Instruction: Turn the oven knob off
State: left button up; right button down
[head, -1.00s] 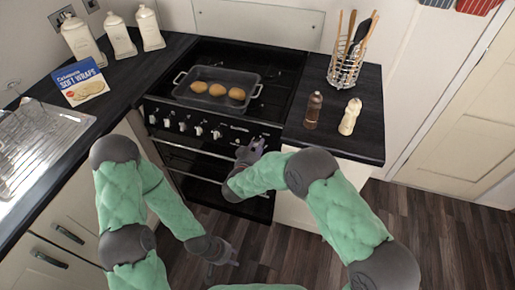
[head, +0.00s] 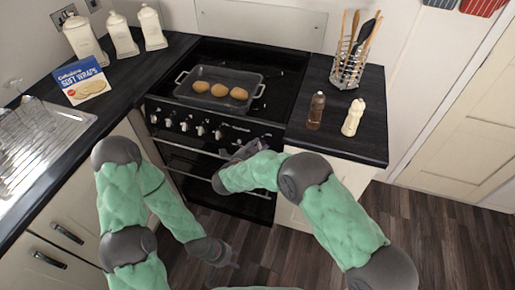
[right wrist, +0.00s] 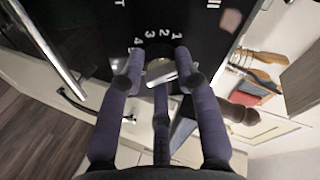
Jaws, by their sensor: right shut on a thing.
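The oven's black control panel (head: 205,124) with its row of silver knobs shows in the head view. In the right wrist view, a silver oven knob (right wrist: 162,72) sits on the black panel with the white numbers 1 to 4 around its upper side. My right gripper (right wrist: 159,66) is shut on this knob, with fingers on both sides of it. In the head view my right gripper (head: 242,151) is at the right part of the oven front and hides that knob. My left gripper (head: 225,259) hangs low over the floor, away from the oven; its jaws are too small to judge.
A glass dish (head: 216,100) with several brown, round food pieces stands on the hob. A brown mill (head: 315,111), a cream mill (head: 353,117) and a utensil rack (head: 347,69) stand on the right worktop. The wooden floor (head: 440,235) at the right is clear.

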jog(key=m, duration=0.3)
jog(key=r+m, duration=0.1)
jog(key=m, duration=0.1)
jog(key=shift+w+d+m+g, duration=0.2)
jog(key=shift+w+m+g, duration=0.1)
jog(key=shift+g, duration=0.1)
jog(key=shift+s+m, duration=0.1)
jog(key=shift+m, duration=0.7)
jog(key=shift+d+f, duration=0.1)
jog(key=shift+f, duration=0.05)
jog(key=shift+s, duration=0.1)
jog(key=c, duration=0.9)
grip_release()
jog(key=shift+s+d+f, duration=0.1)
jog(key=shift+d, duration=0.1)
jog(key=shift+a+g, duration=0.1)
jog(key=shift+g, duration=0.2)
jog(key=shift+a, duration=0.1)
